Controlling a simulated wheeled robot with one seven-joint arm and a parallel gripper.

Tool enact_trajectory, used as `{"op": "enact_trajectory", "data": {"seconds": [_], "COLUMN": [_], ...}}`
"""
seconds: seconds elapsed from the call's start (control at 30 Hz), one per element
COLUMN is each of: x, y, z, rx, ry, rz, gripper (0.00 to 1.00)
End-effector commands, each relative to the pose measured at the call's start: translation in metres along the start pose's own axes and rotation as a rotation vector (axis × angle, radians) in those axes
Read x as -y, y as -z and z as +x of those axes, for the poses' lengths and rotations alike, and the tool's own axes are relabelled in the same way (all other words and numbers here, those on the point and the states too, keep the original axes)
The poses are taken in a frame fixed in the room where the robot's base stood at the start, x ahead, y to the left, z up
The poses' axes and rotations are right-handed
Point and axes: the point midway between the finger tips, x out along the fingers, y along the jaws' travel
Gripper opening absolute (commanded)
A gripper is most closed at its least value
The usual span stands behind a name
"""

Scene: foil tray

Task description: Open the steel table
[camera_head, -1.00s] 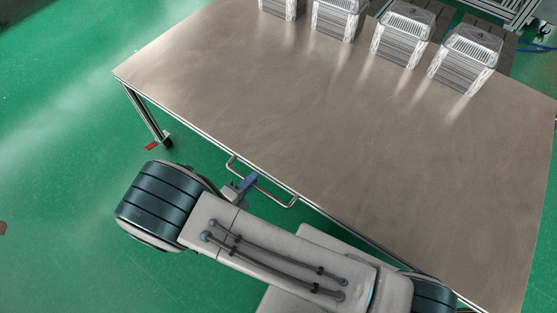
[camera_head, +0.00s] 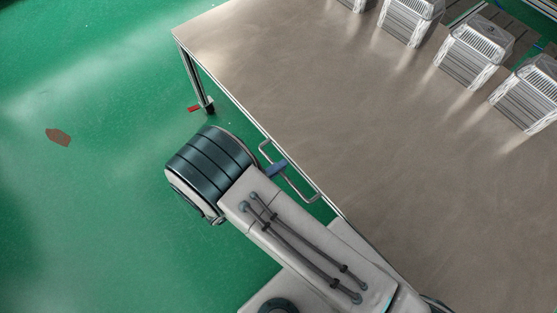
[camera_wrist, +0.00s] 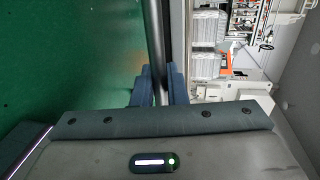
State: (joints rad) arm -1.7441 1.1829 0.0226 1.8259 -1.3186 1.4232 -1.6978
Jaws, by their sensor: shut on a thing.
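The steel table (camera_head: 300,70) has a broad brushed-metal top and fills the right of the head view. A bar handle (camera_head: 308,198) sticks out from its near-left edge. My gripper (camera_head: 276,168) is at this handle, with much of it hidden behind my arm. In the wrist view, the two dark blue fingers of my gripper (camera_wrist: 160,88) are closed around the handle's metal bar (camera_wrist: 156,40), which runs between them.
Several stacks of foil trays (camera_head: 473,50) stand along the table's far side. A table leg with a caster (camera_head: 207,103) and a red tab is at the left corner. Green floor (camera_head: 90,210) lies open to the left, with a brown patch (camera_head: 58,137).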

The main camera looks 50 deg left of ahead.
Motion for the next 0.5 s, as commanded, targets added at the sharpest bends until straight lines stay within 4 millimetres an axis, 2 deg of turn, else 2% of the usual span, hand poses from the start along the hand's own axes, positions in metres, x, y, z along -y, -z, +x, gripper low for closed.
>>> {"op": "enact_trajectory", "data": {"seconds": [0.13,0.17,0.2,0.23,0.5], "x": [-0.0017,-0.0017,-0.0017,-0.0016,-0.0005], "y": [0.0001,0.0001,0.0001,0.0001,0.0007], "z": [-0.0023,-0.0024,-0.0023,-0.0021,-0.0002], "rx": [0.003,0.003,0.003,0.003,-0.002], "ry": [-0.005,-0.005,-0.005,-0.005,-0.003], "rz": [-0.002,-0.002,-0.002,-0.002,0.0], "gripper": [0.0,0.15,0.26,0.29,0.29]}}
